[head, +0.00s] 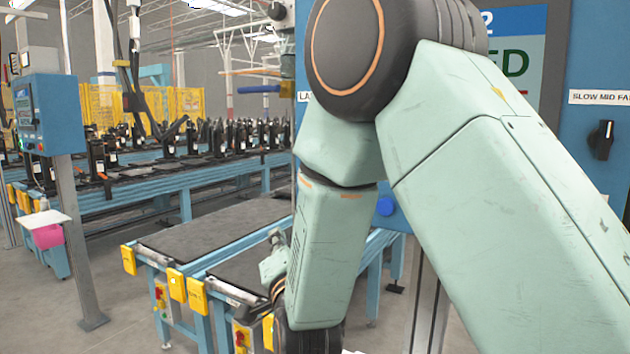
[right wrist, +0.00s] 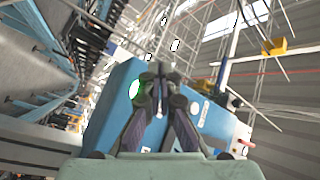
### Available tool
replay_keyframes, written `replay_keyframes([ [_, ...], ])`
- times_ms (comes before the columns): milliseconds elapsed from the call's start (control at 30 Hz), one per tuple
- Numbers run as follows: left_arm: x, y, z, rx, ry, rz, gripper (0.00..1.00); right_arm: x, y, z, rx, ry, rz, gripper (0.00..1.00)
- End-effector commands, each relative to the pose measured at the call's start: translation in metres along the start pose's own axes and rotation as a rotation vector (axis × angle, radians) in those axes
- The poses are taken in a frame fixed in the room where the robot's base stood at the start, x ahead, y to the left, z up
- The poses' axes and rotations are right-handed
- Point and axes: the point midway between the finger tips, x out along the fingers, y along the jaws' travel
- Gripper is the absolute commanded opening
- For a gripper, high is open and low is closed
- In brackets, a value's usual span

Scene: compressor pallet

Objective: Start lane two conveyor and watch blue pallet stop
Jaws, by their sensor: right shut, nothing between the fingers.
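A blue control panel (head: 585,60) fills the right of the head view. My right arm covers much of it, and its screen (head: 518,62) shows only a "2" and "ED" on green. A black selector knob (head: 601,140) sits under a "SLOW MID FA" label, and a blue button (head: 387,206) shows beside my arm. My right gripper (head: 278,237) is small beyond my forearm. In the right wrist view it (right wrist: 158,78) is shut and empty, in front of a blue box (right wrist: 105,112) with a lit green spot (right wrist: 135,90) left of the fingertips; contact is unclear. I see no blue pallet. My left gripper is out of view.
Two grey-topped conveyors (head: 205,232) with yellow end caps stand in front. A longer blue line (head: 150,185) carries many dark units behind. Another blue control box (head: 50,113) stands on a post at left. Grey floor (head: 120,290) is clear between them.

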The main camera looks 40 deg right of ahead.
Motion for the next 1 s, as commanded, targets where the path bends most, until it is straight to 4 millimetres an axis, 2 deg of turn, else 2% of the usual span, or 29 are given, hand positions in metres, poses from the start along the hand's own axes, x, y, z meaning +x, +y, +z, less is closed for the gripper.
replay_keyframes([
  [33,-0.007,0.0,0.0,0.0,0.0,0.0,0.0,0.003,-0.015,-0.013,0.024,0.026,-0.022,0.0],
  [100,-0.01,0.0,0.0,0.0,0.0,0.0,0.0,0.005,-0.027,-0.023,0.048,0.054,-0.044,0.0],
  [233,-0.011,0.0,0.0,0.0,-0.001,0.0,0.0,0.007,-0.035,-0.032,0.072,0.078,-0.063,0.0],
  [667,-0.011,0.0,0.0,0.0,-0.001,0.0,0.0,0.009,-0.033,-0.033,0.074,0.078,-0.062,0.0],
  [1000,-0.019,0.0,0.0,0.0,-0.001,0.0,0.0,0.03,-0.017,-0.05,0.076,0.08,-0.058,0.0],
])
